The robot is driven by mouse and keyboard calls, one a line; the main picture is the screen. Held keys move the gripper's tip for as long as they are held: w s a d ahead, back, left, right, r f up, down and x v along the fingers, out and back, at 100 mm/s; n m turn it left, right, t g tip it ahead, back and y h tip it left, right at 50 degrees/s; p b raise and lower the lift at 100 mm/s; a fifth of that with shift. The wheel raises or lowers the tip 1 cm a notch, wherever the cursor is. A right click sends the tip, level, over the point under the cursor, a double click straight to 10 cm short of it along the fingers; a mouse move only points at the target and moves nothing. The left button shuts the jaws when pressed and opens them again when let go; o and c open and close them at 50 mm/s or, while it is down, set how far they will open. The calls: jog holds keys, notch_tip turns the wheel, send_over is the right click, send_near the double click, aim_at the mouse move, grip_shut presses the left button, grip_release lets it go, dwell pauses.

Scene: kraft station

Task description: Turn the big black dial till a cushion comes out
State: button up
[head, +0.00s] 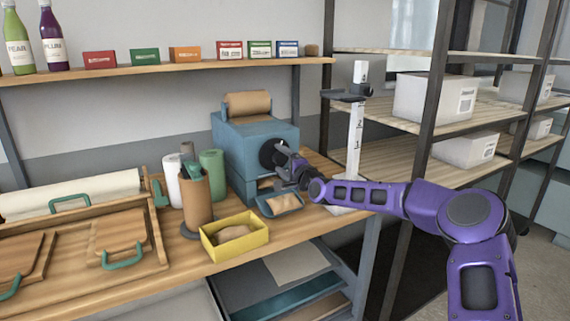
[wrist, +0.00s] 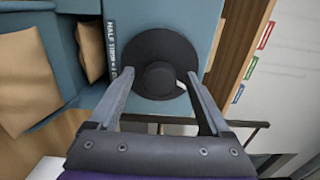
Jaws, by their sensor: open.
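The big black dial (head: 272,154) is on the side of the blue machine (head: 238,140). In the wrist view the dial (wrist: 160,50) is a round disc with a raised hub and a small white mark at its lower right. My gripper (wrist: 160,78) is open, its fingers on either side of the hub; whether they touch it I cannot tell. In the head view my gripper (head: 286,160) partly covers the dial. A brown cushion (head: 284,203) lies in the blue tray (head: 264,208) below the dial. Another cushion (head: 233,233) lies in the yellow box (head: 216,252).
A brown paper roll (head: 248,104) sits atop the machine. Left of it stand a brown cylinder (head: 196,200), a green one (head: 212,168) and a white one (head: 172,185). A white post with numbers (head: 356,140) stands behind my arm. Shelving with white boxes (head: 432,97) is at right.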

jog(key=v, duration=1.7)
jog(key=shift+d, duration=0.2)
jog(key=shift+s, duration=0.15)
